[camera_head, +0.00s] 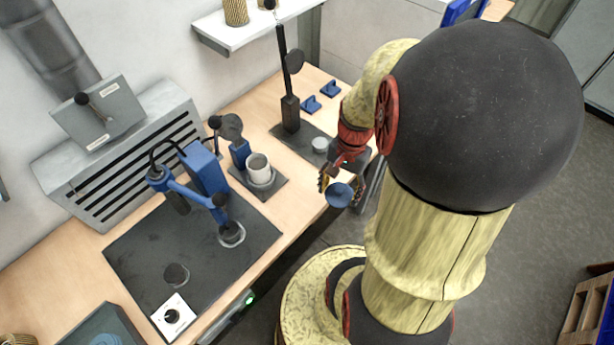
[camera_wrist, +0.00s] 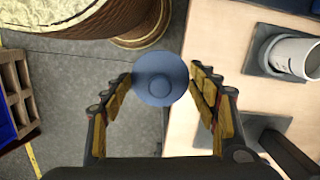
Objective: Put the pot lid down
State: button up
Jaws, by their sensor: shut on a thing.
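The pot lid is a round blue disc (camera_wrist: 160,78) with a small raised centre, and it shows between the finger pads in the wrist view. In the head view the blue lid (camera_head: 340,195) hangs beyond the bench's front edge, over the floor. My gripper (camera_head: 338,184) is shut on the lid; its yellow-padded fingers (camera_wrist: 161,84) stand on either side of it. A white open cup, perhaps the pot (camera_head: 259,168), stands on a dark square plate on the bench, left of my gripper. It also shows at the right of the wrist view (camera_wrist: 292,57).
A dark post stand (camera_head: 290,110) and two small blue blocks (camera_head: 320,97) are at the back of the bench. A blue jointed fixture (camera_head: 203,170) stands on a dark mat (camera_head: 130,250) at left. Bare wood (camera_head: 305,205) lies along the bench's near edge.

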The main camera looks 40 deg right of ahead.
jog(key=w+d+f+b, duration=0.2)
jog(key=w+f, duration=0.2)
jog(key=w, duration=0.3)
jog(key=b, duration=0.1)
send_over(314, 186)
jog(key=f, duration=0.4)
jog(key=shift+s+d+f, duration=0.1)
jog(key=shift+s+f, duration=0.25)
jog(key=shift+s, duration=0.05)
jog(key=shift+w+d+f+b, duration=0.1)
jog(key=shift+w+f+b, duration=0.15)
jog(key=shift+f+b, duration=0.1)
jog(key=shift+w+f+b, duration=0.2)
jog(key=shift+f+b, duration=0.4)
jog(key=shift+f, duration=1.05)
jog(key=shift+f, duration=0.1)
jog(key=shift+f, duration=0.1)
jog(key=o, duration=1)
jog(key=shift+c, duration=0.2)
